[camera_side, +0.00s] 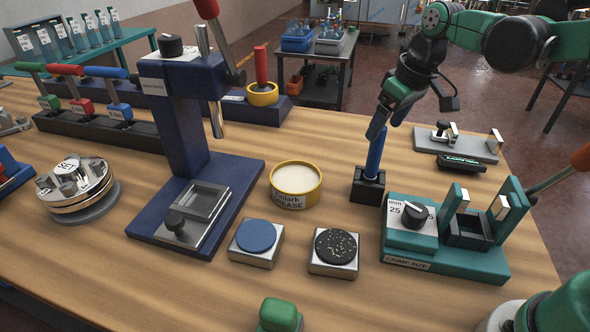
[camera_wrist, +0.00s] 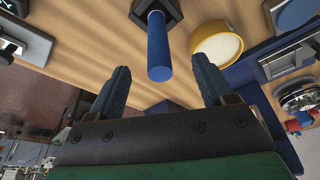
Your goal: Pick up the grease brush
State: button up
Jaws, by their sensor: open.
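The grease brush (camera_side: 375,152) shows as a blue upright handle standing in a small black holder (camera_side: 368,187); its lower end is hidden in the holder. In the wrist view, the blue handle (camera_wrist: 159,52) points toward my gripper (camera_wrist: 162,76), with its end ahead of and between the two fingers. In the side view, my gripper (camera_side: 387,122) is at the top of the handle, fingers pointing down. The jaws are apart and hold nothing. Whether a finger touches the handle cannot be told.
A yellow grease tin (camera_side: 296,186) stands left of the holder. A green crimp-size fixture (camera_side: 445,262) is close on the right. Two round-topped pads (camera_side: 256,241) lie in front. A tall blue press (camera_side: 190,130) stands left. Bare wood surrounds the holder's front.

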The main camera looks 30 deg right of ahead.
aim_at(374, 144)
jog(key=shift+x, duration=2.9)
grip_shut()
